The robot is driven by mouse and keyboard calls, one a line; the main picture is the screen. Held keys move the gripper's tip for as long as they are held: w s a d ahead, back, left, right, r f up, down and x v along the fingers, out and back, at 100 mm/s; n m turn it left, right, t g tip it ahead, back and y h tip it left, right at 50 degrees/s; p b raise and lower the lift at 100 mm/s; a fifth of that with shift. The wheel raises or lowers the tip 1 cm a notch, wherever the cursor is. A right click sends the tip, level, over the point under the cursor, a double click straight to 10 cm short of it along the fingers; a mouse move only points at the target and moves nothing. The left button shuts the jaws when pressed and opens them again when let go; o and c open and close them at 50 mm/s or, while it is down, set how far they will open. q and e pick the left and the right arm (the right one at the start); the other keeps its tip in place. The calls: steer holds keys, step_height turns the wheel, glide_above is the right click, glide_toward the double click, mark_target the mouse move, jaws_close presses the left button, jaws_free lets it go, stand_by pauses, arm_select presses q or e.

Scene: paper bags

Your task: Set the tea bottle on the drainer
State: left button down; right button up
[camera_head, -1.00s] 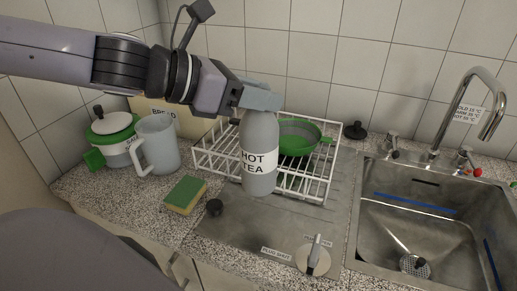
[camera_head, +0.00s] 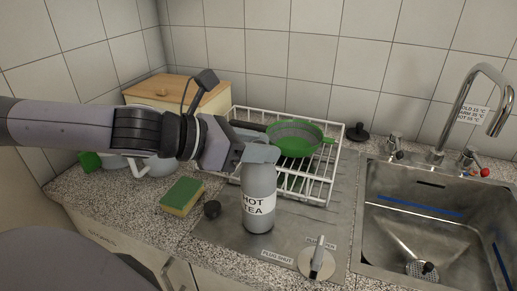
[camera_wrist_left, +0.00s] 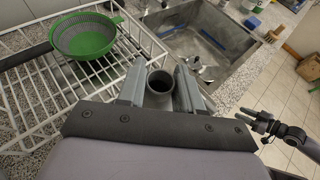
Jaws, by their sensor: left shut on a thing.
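The tea bottle (camera_head: 258,203) is grey with a white "HOT TEA" label. It is upright over the steel drainer (camera_head: 225,232), in front of the white rack. Its base looks at or very near the steel; I cannot tell if it touches. My left gripper (camera_head: 261,152) is shut on the bottle's neck from the left. In the left wrist view the bottle's open mouth (camera_wrist_left: 160,82) shows between the fingers (camera_wrist_left: 161,88). What looks like my right gripper (camera_wrist_left: 258,122) is at the right of the wrist view, away from the bottle; its jaws are unclear.
A white wire rack (camera_head: 335,160) holds a green colander (camera_head: 295,140) behind the bottle. A drain lever (camera_head: 318,258) stands in front right, the sink (camera_head: 420,225) further right. A bread box (camera_head: 178,93) is behind my arm.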

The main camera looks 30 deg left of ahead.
arm_select(q)
steer(key=shift+r, duration=0.1)
steer(key=c, duration=0.8)
jaws_free()
steer(key=shift+o, duration=0.2)
arm_select(e)
steer(key=shift+f, duration=0.1)
arm_select(q)
steer(key=shift+r, duration=0.1)
arm_select(e)
steer(key=shift+r, duration=0.2)
